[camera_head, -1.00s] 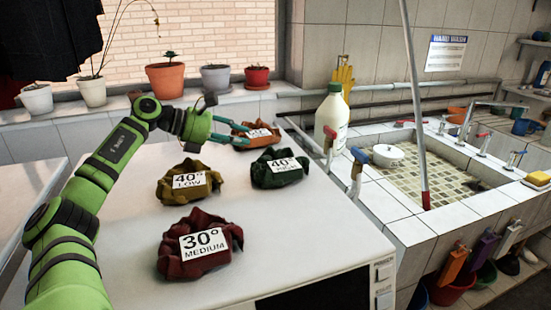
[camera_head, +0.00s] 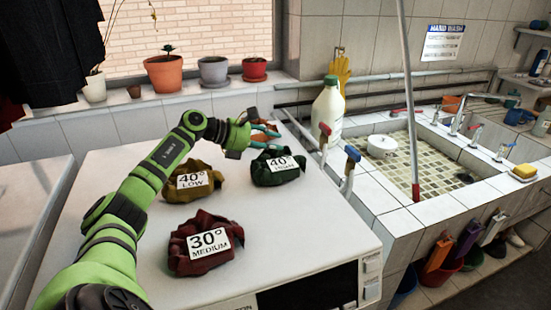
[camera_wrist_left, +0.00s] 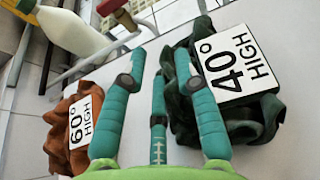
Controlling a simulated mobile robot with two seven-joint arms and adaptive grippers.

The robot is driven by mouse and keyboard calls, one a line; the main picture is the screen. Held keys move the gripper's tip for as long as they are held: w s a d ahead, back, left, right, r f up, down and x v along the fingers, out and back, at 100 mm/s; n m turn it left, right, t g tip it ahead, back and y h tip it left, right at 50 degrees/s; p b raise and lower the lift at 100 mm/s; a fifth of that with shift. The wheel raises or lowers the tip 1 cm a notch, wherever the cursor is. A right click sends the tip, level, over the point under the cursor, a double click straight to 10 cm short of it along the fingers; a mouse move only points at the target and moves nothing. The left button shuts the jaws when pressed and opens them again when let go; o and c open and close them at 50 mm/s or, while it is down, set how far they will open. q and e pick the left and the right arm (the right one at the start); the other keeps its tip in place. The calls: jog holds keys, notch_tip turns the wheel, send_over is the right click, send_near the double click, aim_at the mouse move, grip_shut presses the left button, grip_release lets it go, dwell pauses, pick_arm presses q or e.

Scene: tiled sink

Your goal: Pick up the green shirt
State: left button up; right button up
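The green shirt (camera_head: 278,174) is a crumpled dark green bundle with a white "40° HIGH" label, lying on the white appliance top. In the left wrist view the green shirt (camera_wrist_left: 262,122) fills the right side. My left gripper (camera_head: 274,138) is just behind the shirt in the head view. In the left wrist view its teal fingers (camera_wrist_left: 159,68) are spread apart with nothing between them. The rightmost finger overlaps the shirt's left edge; I cannot tell if it touches. My right gripper is in neither view.
An orange shirt (camera_wrist_left: 62,132) lies on the gripper's other side, mostly hidden in the head view. A yellow shirt (camera_head: 190,182) and a red shirt (camera_head: 203,243) lie nearer on the white top (camera_head: 290,225). A white bottle (camera_head: 328,108) and tiled sink (camera_head: 368,200) are to the right.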

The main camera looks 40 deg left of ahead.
pick_arm(q)
jog(key=shift+x, duration=1)
jog(key=shift+a, duration=0.1)
jog(key=shift+c, duration=0.4)
grip_shut()
jog(key=shift+r, duration=0.1)
